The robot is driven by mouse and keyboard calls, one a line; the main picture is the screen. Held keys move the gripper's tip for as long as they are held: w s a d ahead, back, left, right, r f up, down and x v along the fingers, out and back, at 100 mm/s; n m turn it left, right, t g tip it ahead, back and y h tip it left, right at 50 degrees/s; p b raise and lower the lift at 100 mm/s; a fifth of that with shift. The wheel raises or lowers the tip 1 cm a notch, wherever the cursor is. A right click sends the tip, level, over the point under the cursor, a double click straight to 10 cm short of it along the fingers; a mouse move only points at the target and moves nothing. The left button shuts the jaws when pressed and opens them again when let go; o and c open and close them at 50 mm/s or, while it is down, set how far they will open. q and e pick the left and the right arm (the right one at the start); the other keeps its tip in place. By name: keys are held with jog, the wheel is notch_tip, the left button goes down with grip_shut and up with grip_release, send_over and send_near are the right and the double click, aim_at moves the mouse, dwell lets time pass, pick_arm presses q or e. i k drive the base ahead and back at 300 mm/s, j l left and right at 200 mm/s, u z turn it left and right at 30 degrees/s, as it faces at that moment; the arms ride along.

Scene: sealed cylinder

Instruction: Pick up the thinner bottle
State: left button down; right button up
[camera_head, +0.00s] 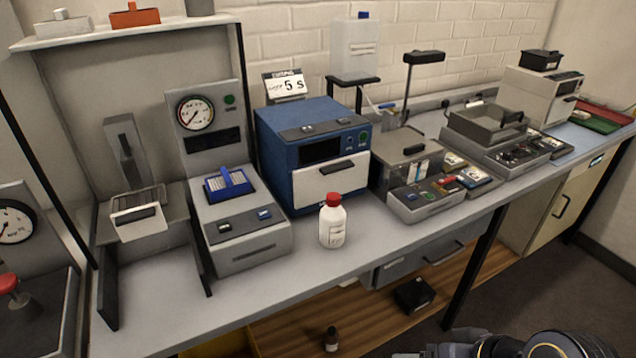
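A white bottle (332,222) with a red cap and a label stands upright on the grey bench top, in front of the blue machine. A small dark bottle (331,340) stands low at the bottom edge, on the wooden shelf under the bench; it looks thinner than the white one. Part of my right arm, black with a gold ring, shows at the bottom right edge. Its fingers cannot be made out. Neither bottle is touched. My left gripper is not in view.
A blue machine (310,155) and a grey gauge device (235,230) stand behind and left of the white bottle. A small grey control box (425,200) is to its right. A black box (414,294) lies on the lower shelf (370,315). The bench front is mostly clear.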

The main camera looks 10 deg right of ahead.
aim_at(333, 215)
jog(key=i+l, duration=0.2)
jog(key=l, duration=0.25)
jog(key=i+l+u, duration=0.15)
jog(key=l+u, duration=0.2)
jog(key=i+l+u, duration=0.1)
jog(key=l+u, duration=0.65)
jog(key=i+j, duration=0.05)
jog(key=j, duration=0.05)
